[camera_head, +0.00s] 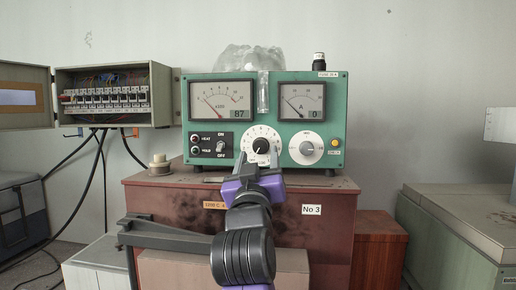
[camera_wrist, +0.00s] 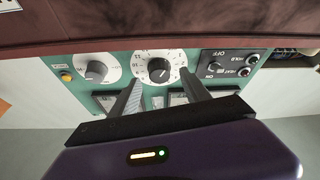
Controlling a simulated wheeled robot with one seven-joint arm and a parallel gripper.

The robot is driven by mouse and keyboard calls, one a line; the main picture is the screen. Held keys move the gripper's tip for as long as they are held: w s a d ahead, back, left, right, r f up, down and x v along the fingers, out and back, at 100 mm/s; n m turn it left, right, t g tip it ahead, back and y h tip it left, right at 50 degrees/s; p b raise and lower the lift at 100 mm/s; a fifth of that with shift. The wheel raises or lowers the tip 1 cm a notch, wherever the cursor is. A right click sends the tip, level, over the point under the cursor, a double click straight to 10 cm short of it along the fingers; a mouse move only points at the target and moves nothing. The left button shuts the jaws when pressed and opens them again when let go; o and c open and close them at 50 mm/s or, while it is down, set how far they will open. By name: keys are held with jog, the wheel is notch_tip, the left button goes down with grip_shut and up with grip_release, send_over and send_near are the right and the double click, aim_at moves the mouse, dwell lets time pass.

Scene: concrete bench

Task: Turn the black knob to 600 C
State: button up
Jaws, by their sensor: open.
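The black knob (camera_head: 261,146) sits at the centre of a white numbered dial on the green control panel (camera_head: 268,106). In the wrist view, which shows the panel upside down, the black knob (camera_wrist: 159,70) appears between and just beyond my fingertips. My gripper (camera_head: 259,160) is open and empty, in front of and slightly below the dial. In the wrist view, my gripper (camera_wrist: 163,84) has its two fingers spread apart, pointing at the panel. I cannot tell how far the fingertips are from the knob. The knob's exact setting is too small to read.
A grey knob (camera_head: 307,149) on a second white dial stands to the right. The panel stands on a reddish box (camera_head: 335,240). An open breaker box (camera_head: 115,118) hangs at left.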

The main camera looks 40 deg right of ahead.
aim_at(260, 146)
jog(key=shift+x, duration=1.35)
grip_shut()
jog(key=shift+f+m+b, duration=0.15)
jog(key=shift+m+b, duration=0.15)
jog(key=shift+b, duration=0.1)
